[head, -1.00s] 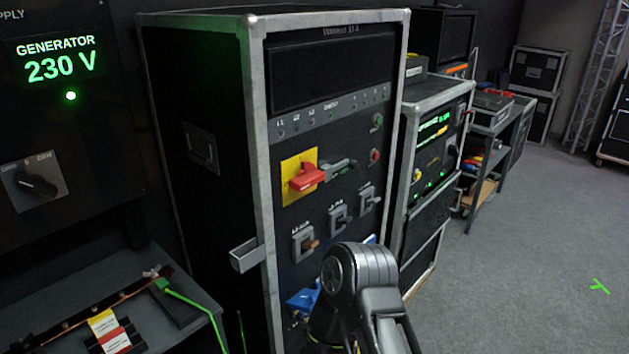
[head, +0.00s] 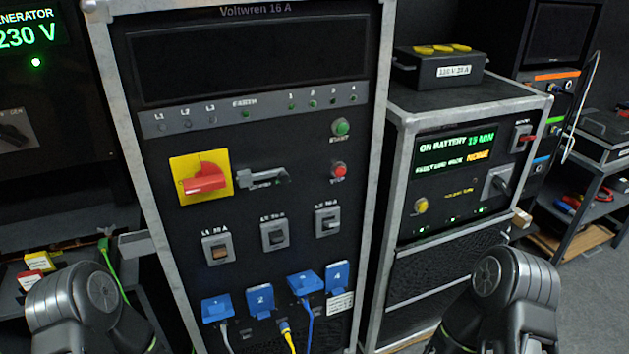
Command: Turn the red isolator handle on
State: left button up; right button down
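The red isolator handle (head: 204,181) sits on a yellow square plate (head: 219,162) on the front of the black cabinet labelled Voltwren 16 A. The handle lies roughly level across the plate. A grey lever or latch (head: 262,178) is mounted just right of the plate. The cabinet's upper display panel (head: 250,62) is dark. Parts of my two arms show at the bottom left and bottom right, below the handle and apart from it. Neither gripper shows in the head view.
Below the handle are three breaker switches (head: 274,235) and a row of blue sockets (head: 260,300), some with cables. Green and red buttons (head: 339,170) are at right. A lit battery unit (head: 455,150) stands to the right, with a black box (head: 438,68) on top.

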aim_at(211, 177)
jog(key=l, duration=1.45)
